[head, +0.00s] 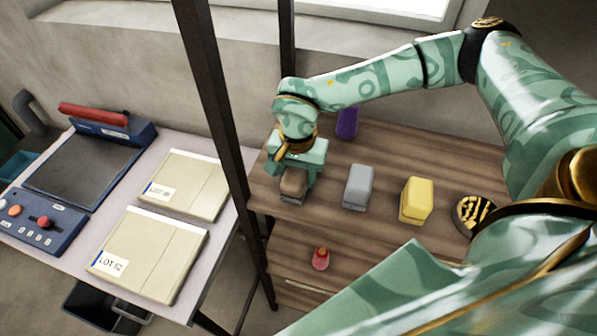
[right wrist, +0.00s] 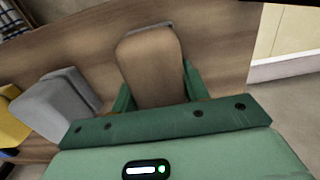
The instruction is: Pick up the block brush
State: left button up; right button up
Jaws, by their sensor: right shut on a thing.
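The block brush (head: 293,184) is a brown block with rounded edges, at the left part of the wooden shelf top. My right gripper (head: 296,177) reaches down over it and is shut on it. In the right wrist view the brush (right wrist: 152,68) sits between the two green fingers (right wrist: 158,95), one on each side. The frames do not clearly show whether its underside still touches the shelf. My left gripper is not in view.
A grey block (head: 358,187) and a yellow block (head: 416,200) stand to the right on the shelf top (head: 385,150). A purple object (head: 347,123) stands behind. A small red object (head: 320,258) is lower down. A dark post (head: 222,120) rises just left of the gripper.

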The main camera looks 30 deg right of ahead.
jog(key=shift+r, duration=0.6)
jog(key=s+r, duration=0.1)
jog(key=r, duration=0.1)
jog(key=s+a+r, duration=0.1)
jog(key=r, duration=0.1)
jog(key=s+a+r, duration=0.1)
jog(key=r, duration=0.2)
jog(key=shift+s, duration=0.35)
jog(key=s+a+r+b, duration=0.1)
jog(key=s+a+r, duration=0.3)
jog(key=s, duration=0.5)
jog(key=shift+r, duration=0.45)
